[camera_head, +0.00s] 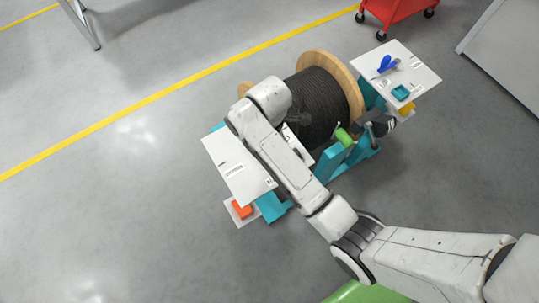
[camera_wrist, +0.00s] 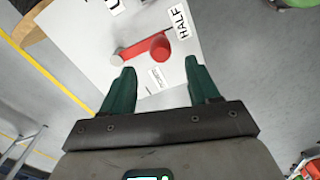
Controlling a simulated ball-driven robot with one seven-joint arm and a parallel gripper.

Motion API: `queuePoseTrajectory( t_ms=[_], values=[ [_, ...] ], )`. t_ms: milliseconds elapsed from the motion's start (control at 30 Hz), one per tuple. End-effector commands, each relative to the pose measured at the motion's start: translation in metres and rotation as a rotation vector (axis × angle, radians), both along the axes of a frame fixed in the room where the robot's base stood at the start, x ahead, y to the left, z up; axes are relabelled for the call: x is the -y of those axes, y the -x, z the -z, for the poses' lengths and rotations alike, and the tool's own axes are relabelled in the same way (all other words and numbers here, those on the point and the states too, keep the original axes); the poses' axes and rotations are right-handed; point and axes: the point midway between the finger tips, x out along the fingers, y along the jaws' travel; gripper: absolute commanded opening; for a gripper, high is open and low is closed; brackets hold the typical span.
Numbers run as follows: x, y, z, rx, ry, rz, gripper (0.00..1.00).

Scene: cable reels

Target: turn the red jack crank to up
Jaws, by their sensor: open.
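The red jack crank (camera_wrist: 145,49) shows in the wrist view on a white panel (camera_wrist: 75,45). A HALF label (camera_wrist: 181,22) lies just above and right of the knob. Another label (camera_wrist: 159,78) lies below it, too small to read, and a third is cut off at the top. My gripper (camera_wrist: 161,66) is open, its green fingers spread below the knob, with nothing seen between them. In the head view my arm hides the gripper and the crank.
A black cable reel (camera_head: 325,95) with wooden flanges sits in a teal stand (camera_head: 345,155). A white board (camera_head: 235,170) is left of my arm, with an orange item (camera_head: 242,209) below. Another white board (camera_head: 420,72) at right holds small tools. Floor at left is clear.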

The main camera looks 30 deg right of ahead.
Motion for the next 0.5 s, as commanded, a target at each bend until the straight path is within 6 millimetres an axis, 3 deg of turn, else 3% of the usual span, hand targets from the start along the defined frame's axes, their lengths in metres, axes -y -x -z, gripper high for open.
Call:
queuePoseTrajectory(
  t_ms=[300, 500],
  values=[
    [0.0, 0.001, 0.058, -0.003, 0.0, 0.002, 0.6],
    [0.0, 0.001, 0.081, -0.001, 0.001, 0.002, 0.6]
  ],
)
